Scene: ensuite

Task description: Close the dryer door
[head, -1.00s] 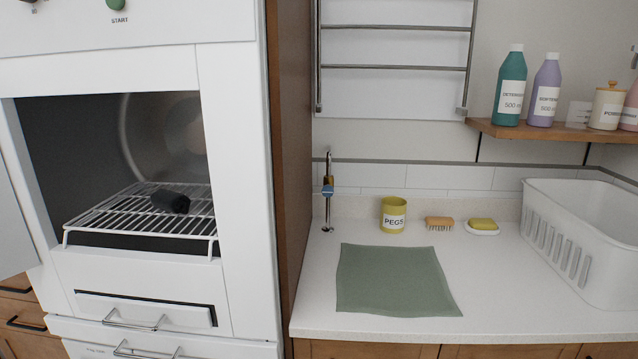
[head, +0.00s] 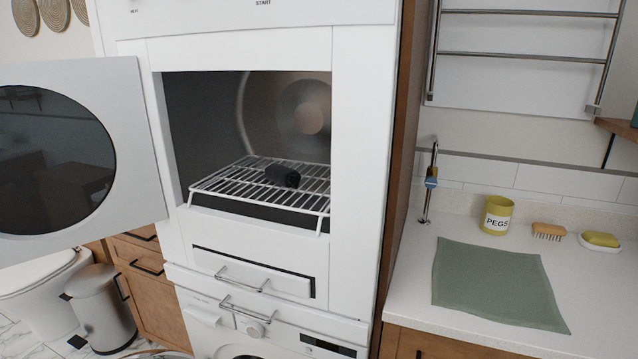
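The dryer (head: 355,150) is a white built-in unit in the middle of the head view. Its door (head: 140,165) is white with a round dark window (head: 50,160). The door stands wide open, swung out to the left. Inside the square opening a white wire rack (head: 222,183) holds a dark rolled item (head: 283,175). The rack and the drum's back wall show clearly. Neither of my grippers is in view.
Right of the dryer a white counter (head: 405,290) carries a green cloth (head: 490,285), a yellow PEGS pot (head: 497,215), a brush (head: 548,231) and a soap dish (head: 600,241). Below the open door stand a metal bin (head: 100,310) and a toilet (head: 35,285).

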